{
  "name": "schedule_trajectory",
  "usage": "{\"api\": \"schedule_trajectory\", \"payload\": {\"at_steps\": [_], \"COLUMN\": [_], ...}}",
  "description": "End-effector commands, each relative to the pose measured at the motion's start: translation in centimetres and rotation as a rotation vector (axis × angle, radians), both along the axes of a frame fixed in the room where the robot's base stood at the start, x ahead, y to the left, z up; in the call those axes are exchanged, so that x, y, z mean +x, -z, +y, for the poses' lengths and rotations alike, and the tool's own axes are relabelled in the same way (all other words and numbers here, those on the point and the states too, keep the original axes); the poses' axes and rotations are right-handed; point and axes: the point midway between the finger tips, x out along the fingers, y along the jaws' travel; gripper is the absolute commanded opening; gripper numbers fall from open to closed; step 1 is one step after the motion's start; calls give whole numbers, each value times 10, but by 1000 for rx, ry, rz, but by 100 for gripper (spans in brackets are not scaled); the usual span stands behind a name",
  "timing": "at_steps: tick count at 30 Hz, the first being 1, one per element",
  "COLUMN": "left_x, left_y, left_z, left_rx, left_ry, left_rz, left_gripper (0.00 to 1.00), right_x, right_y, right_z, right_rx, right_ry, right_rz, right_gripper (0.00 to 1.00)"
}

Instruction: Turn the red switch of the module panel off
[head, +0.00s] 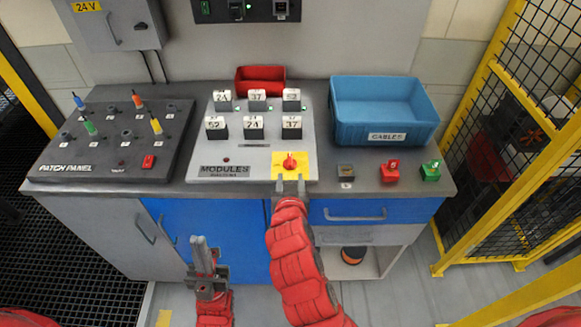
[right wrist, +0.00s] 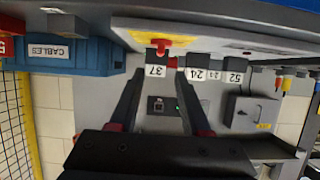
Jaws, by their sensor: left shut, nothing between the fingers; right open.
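The module panel (head: 210,155) is a light grey sloped board on the bench, with several numbered modules in two rows. Its red switch (head: 290,162) sits on a yellow plate at the panel's front right corner. In the right wrist view, which is upside down, the red switch (right wrist: 160,42) shows just beyond the fingertips. My right gripper (head: 290,184) is open and empty at the panel's front edge, in front of the switch; I cannot tell if it touches. My left gripper (head: 199,241) is shut and empty, low in front of the blue cabinet door.
The patch panel (head: 170,120) with coloured plugs stands to the left. A blue cables bin (head: 385,136), a red tray (head: 260,72) and small red (head: 389,171), green (head: 430,171) and dark (head: 345,171) blocks are on the bench. A yellow fence (head: 470,140) bounds the right.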

Motion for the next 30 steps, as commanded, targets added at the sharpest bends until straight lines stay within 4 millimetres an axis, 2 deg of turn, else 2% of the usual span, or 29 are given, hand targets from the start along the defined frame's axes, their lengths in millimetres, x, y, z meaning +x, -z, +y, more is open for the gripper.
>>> {"api": "schedule_trajectory", "payload": {"at_steps": [1,15,21,30], "left_x": [0,0,0,0], "left_y": [-11,-35,-39,-39], "left_z": [0,0,0,0], "left_rx": [0,0,0,0], "left_ry": [0,0,0,0], "left_rz": [-2,-2,-2,-2], "left_gripper": [0,0,0,0], "right_x": [9,80,95,98], "right_y": [-2,29,36,38], "right_z": [-1,0,0,1], "right_rx": [-2,-1,0,1], "right_ry": [5,-1,-1,-3], "right_rz": [5,2,2,0], "right_gripper": [48,48,48,48]}}
